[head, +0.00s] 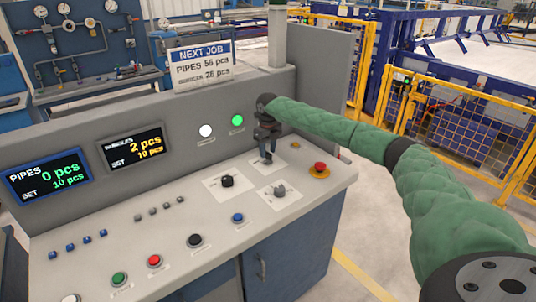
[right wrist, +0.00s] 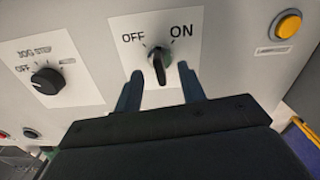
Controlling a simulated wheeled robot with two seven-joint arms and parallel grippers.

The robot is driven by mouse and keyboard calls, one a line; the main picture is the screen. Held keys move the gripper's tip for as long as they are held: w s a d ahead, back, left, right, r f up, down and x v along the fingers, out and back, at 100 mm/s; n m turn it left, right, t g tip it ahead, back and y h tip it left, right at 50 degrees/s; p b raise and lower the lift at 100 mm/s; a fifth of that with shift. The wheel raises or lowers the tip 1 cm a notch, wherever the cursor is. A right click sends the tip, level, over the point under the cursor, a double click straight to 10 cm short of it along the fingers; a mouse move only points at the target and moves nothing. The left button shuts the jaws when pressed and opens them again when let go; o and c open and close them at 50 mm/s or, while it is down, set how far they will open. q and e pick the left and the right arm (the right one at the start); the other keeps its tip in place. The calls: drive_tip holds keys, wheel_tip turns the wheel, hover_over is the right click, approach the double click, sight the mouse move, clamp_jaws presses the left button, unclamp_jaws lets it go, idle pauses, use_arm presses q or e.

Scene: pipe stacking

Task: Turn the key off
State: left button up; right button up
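The key switch (right wrist: 159,57) sits on a white plate marked OFF on the left and ON on the right. Its dark key stands nearly upright in the right wrist view. My right gripper (right wrist: 161,72) is open, with one finger on each side of the key and visible gaps between. In the head view my right gripper (head: 267,152) points down at the back right of the sloped console, and it largely hides the key. My left gripper is not in view.
A black jog step knob (right wrist: 46,81) is left of the key plate. A yellow button (right wrist: 287,25) is at the upper right. In the head view, a red emergency button (head: 319,167) and a grey switch (head: 280,190) are close by. The console's upright back panel (head: 165,112) stands behind.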

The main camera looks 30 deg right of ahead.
sight(268, 152)
drive_tip(key=shift+f+b, duration=1)
drive_tip(key=shift+f, duration=0.65)
drive_tip(key=shift+r, duration=0.1)
clamp_jaws()
unclamp_jaws()
drive_tip(key=shift+r+p, duration=2.65)
drive_tip(key=shift+r, duration=0.8)
drive_tip(key=shift+r, duration=0.1)
